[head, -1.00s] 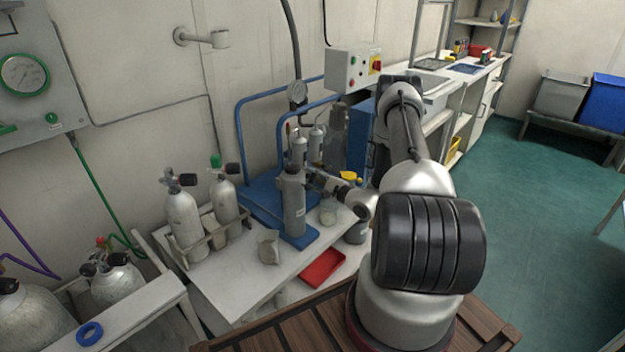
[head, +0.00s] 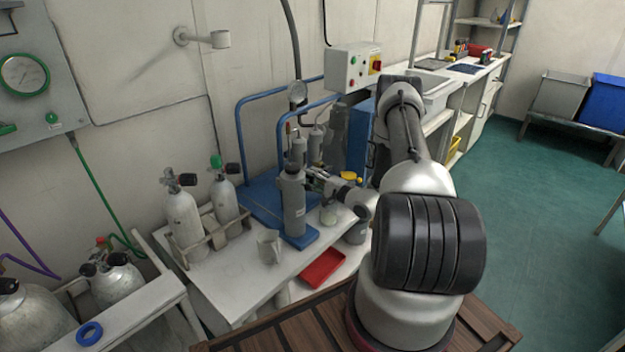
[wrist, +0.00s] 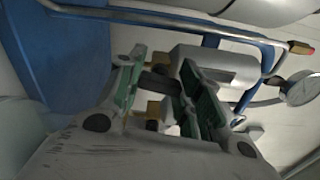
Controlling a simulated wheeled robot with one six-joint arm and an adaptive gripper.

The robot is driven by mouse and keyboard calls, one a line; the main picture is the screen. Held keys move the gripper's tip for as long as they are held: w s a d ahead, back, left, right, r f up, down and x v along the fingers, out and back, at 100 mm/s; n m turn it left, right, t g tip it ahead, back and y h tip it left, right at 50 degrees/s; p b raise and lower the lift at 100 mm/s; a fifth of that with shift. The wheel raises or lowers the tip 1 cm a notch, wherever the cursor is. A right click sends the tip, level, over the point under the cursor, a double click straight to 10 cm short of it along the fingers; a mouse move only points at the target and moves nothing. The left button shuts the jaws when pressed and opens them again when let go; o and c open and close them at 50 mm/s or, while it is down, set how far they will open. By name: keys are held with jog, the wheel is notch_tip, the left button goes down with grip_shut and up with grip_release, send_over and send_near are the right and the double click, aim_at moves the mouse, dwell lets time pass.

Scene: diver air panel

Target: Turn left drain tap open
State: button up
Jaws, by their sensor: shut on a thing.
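My gripper (head: 318,180) is at the filter cylinders of the blue-framed compressor, just right of the tall grey cylinder (head: 292,205). In the wrist view my gripper (wrist: 163,64) has its two green-padded fingers on either side of a small black tap handle (wrist: 160,84), and it is shut on it. Brass fittings (wrist: 153,108) show beside the handle, and a light grey cylinder (wrist: 215,62) lies behind. The handle is too small to make out in the head view. How far the tap is turned cannot be told.
A mug (head: 269,246), a red tray (head: 322,267) and two racked cylinders (head: 185,222) are on or near the white bench. A control box (head: 352,68) hangs above.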

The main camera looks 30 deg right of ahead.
jog(key=shift+f, duration=0.1)
jog(key=o, duration=1.1)
jog(key=shift+c, duration=0.2)
jog(key=v, duration=1.2)
